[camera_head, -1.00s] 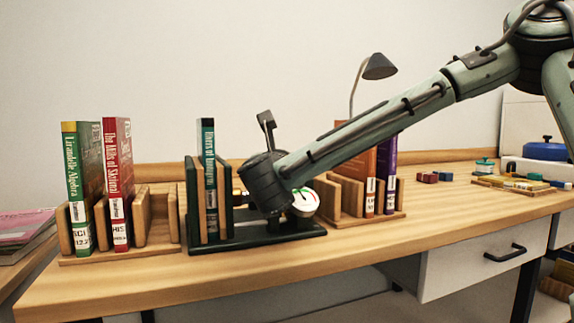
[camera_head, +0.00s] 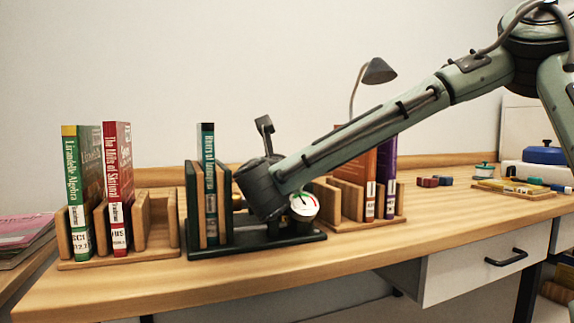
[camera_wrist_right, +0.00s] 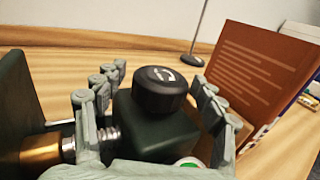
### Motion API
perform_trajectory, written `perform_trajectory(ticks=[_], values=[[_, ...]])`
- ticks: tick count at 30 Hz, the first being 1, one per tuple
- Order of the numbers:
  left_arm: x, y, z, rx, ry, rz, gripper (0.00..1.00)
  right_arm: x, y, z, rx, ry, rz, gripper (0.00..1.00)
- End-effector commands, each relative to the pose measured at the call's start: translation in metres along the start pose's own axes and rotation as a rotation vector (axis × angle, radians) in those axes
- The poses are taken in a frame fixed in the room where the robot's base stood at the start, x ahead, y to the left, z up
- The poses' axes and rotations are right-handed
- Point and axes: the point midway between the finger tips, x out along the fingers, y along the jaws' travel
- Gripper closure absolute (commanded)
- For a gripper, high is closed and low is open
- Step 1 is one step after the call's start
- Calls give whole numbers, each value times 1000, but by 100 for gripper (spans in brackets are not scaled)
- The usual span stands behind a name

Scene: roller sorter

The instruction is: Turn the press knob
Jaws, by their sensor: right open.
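The press has a dark green base (camera_head: 313,236) on the desk, with a teal book (camera_head: 209,170) standing between its upright boards. A round white gauge (camera_head: 304,205) shows beside my wrist. The black round press knob (camera_wrist_right: 160,90), with a white curved mark on top, sits on a dark green block (camera_wrist_right: 150,130) in the right wrist view. My right gripper (camera_wrist_right: 158,84) is open, with its fingers on either side of the knob and block. I cannot tell whether they touch the knob. In the head view my wrist hides the knob and fingers. My left gripper is not in view.
A wooden rack (camera_head: 120,258) with green and red books stands to the left. Another rack (camera_head: 365,219) with orange and purple books stands close on the right, near my forearm. A lamp (camera_head: 378,71) rises behind it. The desk front (camera_head: 180,290) is clear.

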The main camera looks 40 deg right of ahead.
Motion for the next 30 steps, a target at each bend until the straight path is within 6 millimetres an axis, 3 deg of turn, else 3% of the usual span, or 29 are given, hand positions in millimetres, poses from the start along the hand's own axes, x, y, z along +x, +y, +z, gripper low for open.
perform_trajectory(ticks=[5, 21, 30], values=[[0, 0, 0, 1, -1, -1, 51, -9, 1, 1, 0, -2, 3, 30], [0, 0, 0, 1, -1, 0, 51, -108, 1, -1, 0, 2, 2, 30], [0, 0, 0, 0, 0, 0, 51, -120, 0, 0, 0, 1, 0, 30]])
